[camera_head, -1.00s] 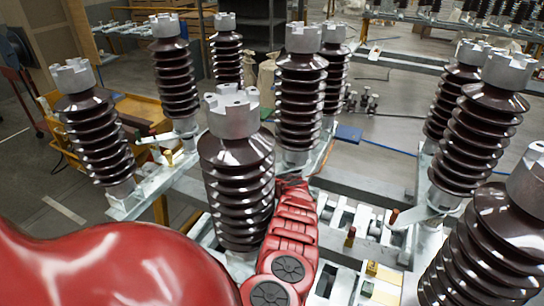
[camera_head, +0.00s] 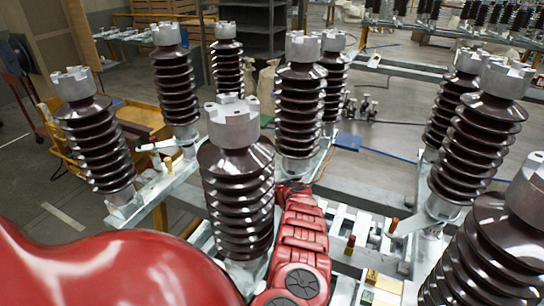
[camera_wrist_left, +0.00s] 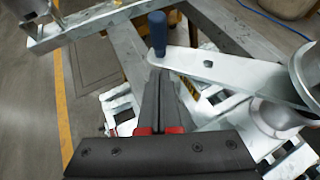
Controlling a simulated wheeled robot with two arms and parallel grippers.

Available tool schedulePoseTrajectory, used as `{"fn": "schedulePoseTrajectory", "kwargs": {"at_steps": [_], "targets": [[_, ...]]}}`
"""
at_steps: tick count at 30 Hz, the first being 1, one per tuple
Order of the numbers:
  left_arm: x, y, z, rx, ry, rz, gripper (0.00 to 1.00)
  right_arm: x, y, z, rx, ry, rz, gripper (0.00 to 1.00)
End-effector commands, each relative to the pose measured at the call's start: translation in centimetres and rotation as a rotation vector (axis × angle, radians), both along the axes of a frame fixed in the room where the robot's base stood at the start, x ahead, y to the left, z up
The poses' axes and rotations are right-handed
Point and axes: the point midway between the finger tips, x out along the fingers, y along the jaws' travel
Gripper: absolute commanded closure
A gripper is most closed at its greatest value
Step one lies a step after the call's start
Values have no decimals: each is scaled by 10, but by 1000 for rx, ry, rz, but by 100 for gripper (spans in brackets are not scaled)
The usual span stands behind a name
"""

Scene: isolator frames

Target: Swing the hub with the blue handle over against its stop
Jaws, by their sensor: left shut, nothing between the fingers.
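The blue handle (camera_wrist_left: 158,34) stands upright at the end of a flat metal lever (camera_wrist_left: 225,72) in the left wrist view. The lever runs right to the round grey hub (camera_wrist_left: 308,75), which is cut off at the picture's right edge. My left gripper (camera_wrist_left: 168,76) is shut and empty, its fingertips just below the handle in the picture, by the lever's end. I cannot tell whether they touch it. I cannot make out the blue handle there. My right gripper is not in view.
Several ribbed brown insulators, such as the front one (camera_head: 237,190), stand close around my arm on metal frames. An orange handle (camera_head: 394,224) on another lever is at the right. A yellow cart (camera_head: 140,118) stands at the left.

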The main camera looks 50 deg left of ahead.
Motion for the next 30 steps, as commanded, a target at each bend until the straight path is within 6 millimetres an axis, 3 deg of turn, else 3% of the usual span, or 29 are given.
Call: {"fn": "schedulePoseTrajectory", "kwargs": {"at_steps": [17, 18, 22, 30], "targets": [[-2, -89, 43, -9, 3, -5, 100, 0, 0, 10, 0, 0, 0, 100], [-2, -98, 57, -8, 7, -7, 100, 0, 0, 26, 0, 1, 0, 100], [-4, -119, 69, -7, 7, -5, 100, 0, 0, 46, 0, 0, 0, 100], [-6, -136, 72, -7, 5, -4, 100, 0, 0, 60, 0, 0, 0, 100]]}}
